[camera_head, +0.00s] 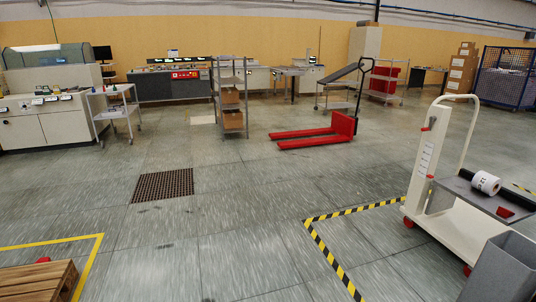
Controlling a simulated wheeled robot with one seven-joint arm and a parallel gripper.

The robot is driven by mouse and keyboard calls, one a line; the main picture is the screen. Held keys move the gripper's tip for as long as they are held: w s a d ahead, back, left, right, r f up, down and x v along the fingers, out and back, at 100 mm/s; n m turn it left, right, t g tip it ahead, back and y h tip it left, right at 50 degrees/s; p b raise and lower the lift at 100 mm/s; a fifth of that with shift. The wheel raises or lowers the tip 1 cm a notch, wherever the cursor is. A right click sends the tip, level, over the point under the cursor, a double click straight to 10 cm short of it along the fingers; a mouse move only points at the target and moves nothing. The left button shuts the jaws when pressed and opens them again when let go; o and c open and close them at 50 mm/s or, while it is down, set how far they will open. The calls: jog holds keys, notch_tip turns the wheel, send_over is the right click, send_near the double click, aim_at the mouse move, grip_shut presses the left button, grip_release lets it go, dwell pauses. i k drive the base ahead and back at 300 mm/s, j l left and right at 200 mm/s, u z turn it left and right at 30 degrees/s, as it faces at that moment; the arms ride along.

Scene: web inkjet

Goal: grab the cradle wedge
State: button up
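A white cart (452,218) with a tall curved handle stands at the right. It has a grey shelf (465,196) on it. A white roll with a dark core (486,182) rests on the shelf. A small red block (505,212) shows at the shelf's front edge, and it may be the cradle wedge; its shape is too small to be sure. My gripper is not in view.
A grey open bin (505,272) stands in front of the cart. Black-and-yellow floor tape (325,250) marks the floor left of it. A wooden pallet (36,284) lies at lower left. A red pallet jack (318,134) and a rack (232,118) stand farther back. The middle floor is clear.

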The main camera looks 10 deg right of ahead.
aim_at(504, 212)
jog(key=i+z, duration=0.15)
jog(key=i, duration=0.35)
jog(key=i+j+z, duration=0.1)
jog(key=i, duration=0.35)
jog(key=i+j+z, duration=0.15)
jog(key=i, duration=0.3)
jog(key=i+j+z, duration=0.1)
jog(key=i, duration=0.4)
jog(key=i+l+z, duration=0.15)
jog(key=i+z, duration=0.65)
jog(key=i+j+z, duration=0.2)
jog(key=i+z, duration=0.15)
jog(key=i+j+z, duration=0.25)
jog(key=i+z, duration=0.15)
jog(key=i+j+z, duration=0.15)
jog(key=i+z, duration=0.25)
jog(key=i+j+z, duration=0.4)
jog(key=i+l, duration=0.05)
jog(key=l, duration=0.05)
